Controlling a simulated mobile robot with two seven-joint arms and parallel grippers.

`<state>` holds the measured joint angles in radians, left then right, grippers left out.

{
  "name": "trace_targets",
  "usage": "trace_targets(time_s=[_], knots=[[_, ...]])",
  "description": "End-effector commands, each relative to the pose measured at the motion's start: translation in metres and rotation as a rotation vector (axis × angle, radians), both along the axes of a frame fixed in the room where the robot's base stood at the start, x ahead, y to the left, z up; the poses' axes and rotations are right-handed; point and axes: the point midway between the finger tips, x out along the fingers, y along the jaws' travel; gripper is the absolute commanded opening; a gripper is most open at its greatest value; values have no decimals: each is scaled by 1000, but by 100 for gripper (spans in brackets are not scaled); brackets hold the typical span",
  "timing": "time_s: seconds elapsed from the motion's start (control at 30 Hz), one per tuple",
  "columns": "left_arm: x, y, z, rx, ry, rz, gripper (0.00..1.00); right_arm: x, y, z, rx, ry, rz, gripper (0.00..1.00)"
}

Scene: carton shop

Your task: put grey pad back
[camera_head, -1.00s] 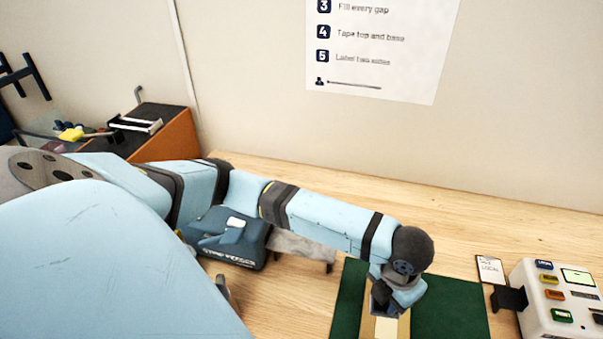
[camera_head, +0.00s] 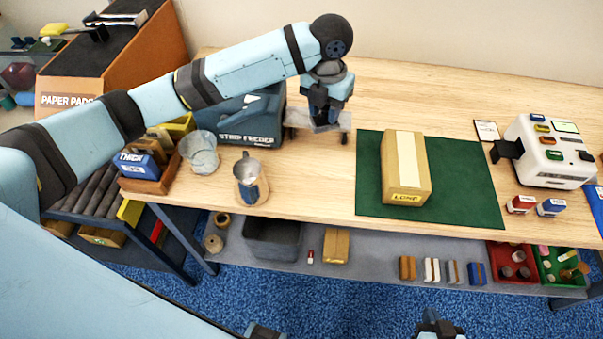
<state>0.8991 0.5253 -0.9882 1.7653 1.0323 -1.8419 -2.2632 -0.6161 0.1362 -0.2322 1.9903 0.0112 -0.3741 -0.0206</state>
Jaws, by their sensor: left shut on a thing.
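My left gripper (camera_head: 324,118) points down over the grey outlet shelf (camera_head: 343,121) at the right side of the blue strip feeder (camera_head: 245,119). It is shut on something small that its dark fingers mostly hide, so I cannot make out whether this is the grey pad. I see no other clear grey pad. A long tan carton (camera_head: 417,180) marked LONG, with a pale strip along its top, lies on the green mat (camera_head: 466,190), right of the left gripper and apart from it. My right gripper (camera_head: 436,326) barely shows at the bottom edge; its jaws are unclear.
An orange paper-pad stand (camera_head: 75,95) is at the upper left. A blue THICK box (camera_head: 138,165), a clear cup (camera_head: 199,152) and a metal jug (camera_head: 250,182) stand by the table's left front. A white button machine (camera_head: 548,150) is at right. The back of the table is clear.

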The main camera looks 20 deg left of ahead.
Motion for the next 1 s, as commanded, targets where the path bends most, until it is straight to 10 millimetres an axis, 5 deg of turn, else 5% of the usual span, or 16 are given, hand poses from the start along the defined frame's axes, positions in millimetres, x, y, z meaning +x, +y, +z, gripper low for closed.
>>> trace_targets(time_s=[0.6, 1.0], knots=[[0, 0, -139, 0, 3, 1, 15, 1, -4, 18, -5, -9, -6, 0], [-1, 0, -180, -1, 4, 1, 15, -1, -4, 19, -7, -1, -7, 0]])
